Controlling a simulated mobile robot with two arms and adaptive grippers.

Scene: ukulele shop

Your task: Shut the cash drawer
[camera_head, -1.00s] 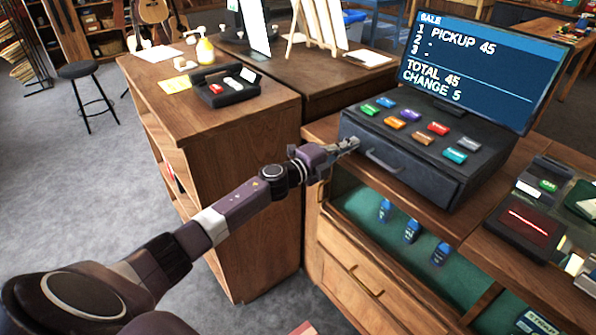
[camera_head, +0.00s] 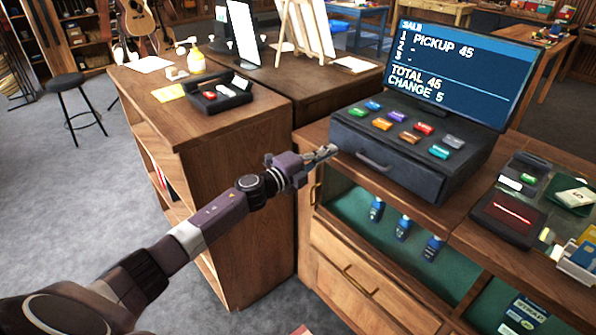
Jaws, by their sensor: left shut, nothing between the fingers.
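The black cash drawer (camera_head: 410,178) sits on the wooden counter below the sale screen (camera_head: 450,72). Its front, with a bar handle (camera_head: 373,161), looks flush with its case, and no open tray shows. Colored keys cover its sloped top. My left gripper (camera_head: 333,150) is shut and empty at the left end of the drawer front, left of the handle. Its tips look very close to the front; I cannot tell whether they touch. My right gripper is not in view.
A card reader (camera_head: 507,212) stands on the counter at right. A glass-fronted case with blue items (camera_head: 403,228) is below the drawer. A wooden cabinet (camera_head: 240,190) with an open black box (camera_head: 218,97) stands left, close to my left arm.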

